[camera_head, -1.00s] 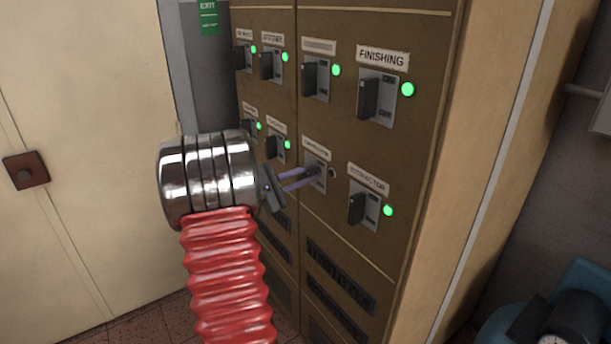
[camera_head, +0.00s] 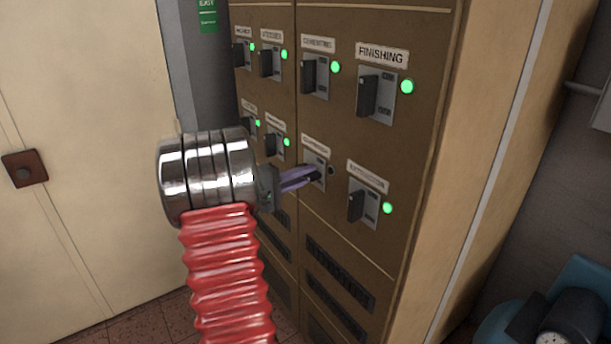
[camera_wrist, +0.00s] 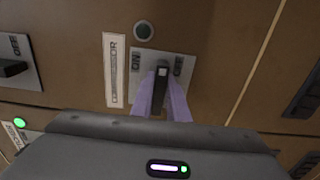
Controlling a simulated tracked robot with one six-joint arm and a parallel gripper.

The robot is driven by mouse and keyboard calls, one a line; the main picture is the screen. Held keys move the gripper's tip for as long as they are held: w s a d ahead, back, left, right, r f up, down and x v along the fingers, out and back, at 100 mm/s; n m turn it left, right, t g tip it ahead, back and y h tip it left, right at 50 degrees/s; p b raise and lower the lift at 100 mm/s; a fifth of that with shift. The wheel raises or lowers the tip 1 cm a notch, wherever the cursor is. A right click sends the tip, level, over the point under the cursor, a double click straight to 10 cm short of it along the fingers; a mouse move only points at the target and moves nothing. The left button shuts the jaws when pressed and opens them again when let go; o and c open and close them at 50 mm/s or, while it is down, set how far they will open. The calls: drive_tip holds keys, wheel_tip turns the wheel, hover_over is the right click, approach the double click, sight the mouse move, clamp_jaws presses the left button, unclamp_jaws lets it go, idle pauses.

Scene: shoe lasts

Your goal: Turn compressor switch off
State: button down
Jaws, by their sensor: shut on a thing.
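The compressor switch (camera_head: 319,159) is in the lower row of the brown cabinet in the head view, largely hidden by my gripper (camera_head: 316,175). Its lamp (camera_head: 331,171) is dark. In the wrist view, its grey plate (camera_wrist: 143,62) carries ON at the left and OFF at the right, beside a label (camera_wrist: 114,70) ending in SSOR. My purple fingers (camera_wrist: 160,95) are shut on this handle, one on each side.
The brown cabinet (camera_head: 345,230) has several other switches with lit green lamps. The finishing switch (camera_head: 376,95) is above right, the extractor switch (camera_head: 364,205) below right. Another switch (camera_wrist: 12,68) lies at left in the wrist view. A cream door (camera_head: 85,120) stands at left.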

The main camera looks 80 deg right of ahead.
drive_tip(key=shift+s+a+f, duration=0.1)
drive_tip(key=shift+s+f, duration=0.05)
drive_tip(key=shift+f, duration=0.1)
drive_tip(key=c, duration=2.1)
unclamp_jaws()
drive_tip(key=o, duration=0.4)
drive_tip(key=shift+r, duration=0.15)
drive_tip(key=v, duration=1.4)
